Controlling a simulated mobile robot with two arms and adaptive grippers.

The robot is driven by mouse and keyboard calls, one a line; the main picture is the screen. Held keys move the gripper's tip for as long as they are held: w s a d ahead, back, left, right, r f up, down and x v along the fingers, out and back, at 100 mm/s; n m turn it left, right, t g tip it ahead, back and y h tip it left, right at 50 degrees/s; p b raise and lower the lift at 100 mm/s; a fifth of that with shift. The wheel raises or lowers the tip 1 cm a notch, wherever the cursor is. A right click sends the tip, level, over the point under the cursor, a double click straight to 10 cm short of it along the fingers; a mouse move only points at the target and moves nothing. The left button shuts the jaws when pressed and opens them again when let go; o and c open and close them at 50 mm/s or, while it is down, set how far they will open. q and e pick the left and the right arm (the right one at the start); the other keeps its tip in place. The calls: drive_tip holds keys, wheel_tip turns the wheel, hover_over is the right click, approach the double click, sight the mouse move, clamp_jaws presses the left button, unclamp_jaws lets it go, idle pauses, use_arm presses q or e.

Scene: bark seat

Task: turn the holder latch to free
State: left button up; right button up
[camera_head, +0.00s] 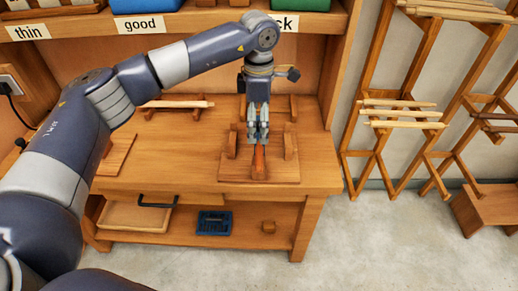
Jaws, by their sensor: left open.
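A wooden holder (282,173) with short upright blocks stands on the right part of the workbench. A narrow reddish-orange piece (260,162), which looks like the latch, lies at the middle of its front, pointing toward the bench's front edge. My left gripper (258,146) points down right above this piece with its fingers open. I cannot tell whether the fingers touch it. The gripper hides the piece's back end and the middle of the holder. My right gripper is not in view.
A light stick (177,104) rests on a rack at the back of the bench. Labelled bins, one blue (145,5), stand on the shelf above. A blue crate (214,223) and a small wooden block (268,227) sit on the lower shelf. Wooden racks (403,114) stand at right.

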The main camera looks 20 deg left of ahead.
sight(259, 152)
use_arm(q)
wheel_tip(259, 152, down, 10)
drive_tip(key=shift+r+p, duration=0.25)
drive_tip(key=shift+p, duration=1)
drive_tip(key=shift+f, duration=0.5)
drive_tip(key=shift+c, duration=0.2)
drive_tip(key=shift+d, duration=0.1)
drive_tip(key=c, duration=1)
